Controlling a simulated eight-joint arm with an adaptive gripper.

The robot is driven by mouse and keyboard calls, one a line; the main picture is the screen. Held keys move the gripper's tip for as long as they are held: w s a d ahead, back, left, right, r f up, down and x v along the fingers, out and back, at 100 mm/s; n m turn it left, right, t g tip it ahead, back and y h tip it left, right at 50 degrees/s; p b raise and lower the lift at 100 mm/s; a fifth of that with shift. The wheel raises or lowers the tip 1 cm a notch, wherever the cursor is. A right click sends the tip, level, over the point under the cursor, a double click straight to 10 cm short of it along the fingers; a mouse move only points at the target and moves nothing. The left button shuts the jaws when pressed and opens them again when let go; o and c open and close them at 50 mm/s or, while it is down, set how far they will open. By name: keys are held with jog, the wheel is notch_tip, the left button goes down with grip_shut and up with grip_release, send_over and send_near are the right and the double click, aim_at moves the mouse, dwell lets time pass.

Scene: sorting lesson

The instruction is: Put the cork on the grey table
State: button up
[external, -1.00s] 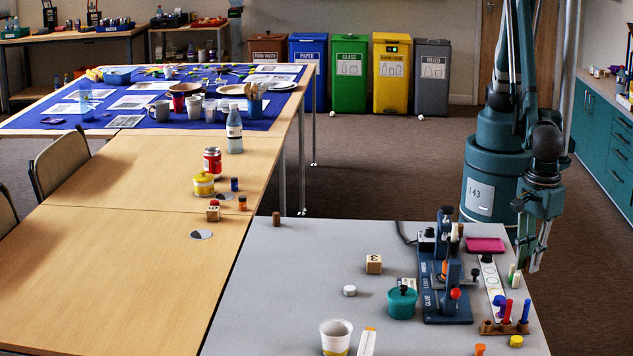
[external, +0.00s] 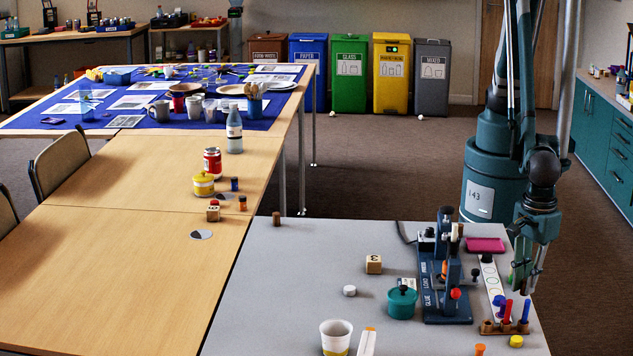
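A small dark brown cylinder that looks like the cork (external: 276,218) stands upright at the far left corner of the grey table (external: 300,275). My gripper (external: 524,291) points down over the right edge of the grey table, behind the rack of coloured pegs and far from the brown cylinder. Its fingertips look close together, but the view is too small to tell whether they are open, shut or hold something. It partly hides the small pale and green pieces by the white strip.
A blue device (external: 447,290), a teal pot (external: 402,302), a wooden cube (external: 374,264), a white cup (external: 336,337) and a peg rack (external: 505,327) stand on the grey table. Its left middle is clear. A wooden table (external: 130,260) adjoins it on the left.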

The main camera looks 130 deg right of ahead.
aim_at(524, 295)
jog(key=shift+f+b, duration=0.3)
jog(key=shift+f, duration=1.6)
jog(key=shift+f, duration=0.2)
jog(key=o, duration=0.3)
jog(key=shift+r, duration=0.25)
jog(key=shift+r+p, duration=0.8)
jog(key=shift+r, duration=5.2)
